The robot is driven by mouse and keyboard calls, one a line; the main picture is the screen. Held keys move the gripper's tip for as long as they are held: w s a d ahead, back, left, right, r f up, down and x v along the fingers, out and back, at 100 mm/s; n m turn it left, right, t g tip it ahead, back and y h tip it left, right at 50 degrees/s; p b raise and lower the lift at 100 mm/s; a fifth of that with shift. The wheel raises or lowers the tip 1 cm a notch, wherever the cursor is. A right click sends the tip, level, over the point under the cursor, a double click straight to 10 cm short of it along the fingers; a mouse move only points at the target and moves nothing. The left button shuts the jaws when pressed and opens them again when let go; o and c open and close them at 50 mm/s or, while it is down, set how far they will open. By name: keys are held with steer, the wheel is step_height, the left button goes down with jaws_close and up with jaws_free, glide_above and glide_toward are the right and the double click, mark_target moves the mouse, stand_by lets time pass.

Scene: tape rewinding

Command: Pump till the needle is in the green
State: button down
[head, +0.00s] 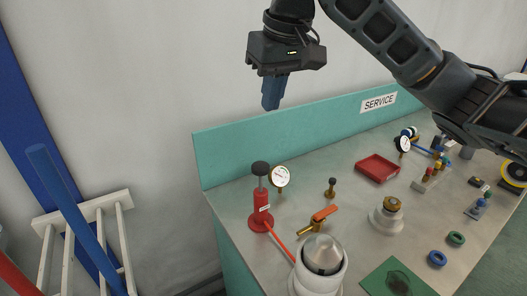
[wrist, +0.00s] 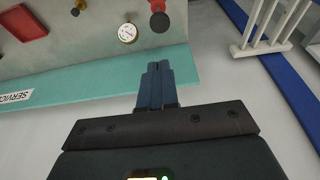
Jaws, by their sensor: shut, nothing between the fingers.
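A red hand pump (head: 262,212) with a black knob on top (head: 260,168) stands upright at the left end of the bench. A round white dial gauge (head: 279,177) stands just right of it; its needle and any green band are too small to read. My gripper (head: 270,107) is shut and empty, its blue fingers high above the bench, well above the pump and apart from it. In the wrist view, my shut fingertips (wrist: 158,64) point toward the pump's black knob (wrist: 159,22), with the gauge (wrist: 127,33) to its left.
An orange-handled valve (head: 320,217) and a white, metal-tipped piece (head: 322,256) stand near the pump, with an orange hose between. A red tray (head: 377,168) and a second gauge (head: 403,145) are farther right. A teal backboard (head: 300,130) edges the bench; a white rack (head: 82,214) stands left.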

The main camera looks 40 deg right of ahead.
glide_above(264, 168)
steer(key=f, duration=0.8)
steer(key=f+b, duration=0.1)
steer(key=f, duration=0.3)
steer(key=shift+w+d, duration=0.2)
steer(key=shift+w, duration=0.05)
steer(key=shift+f, duration=0.8)
steer(key=shift+f+b, duration=1.15)
steer(key=shift+f, duration=1.3)
steer(key=shift+s, duration=0.1)
steer(key=shift+a, duration=0.1)
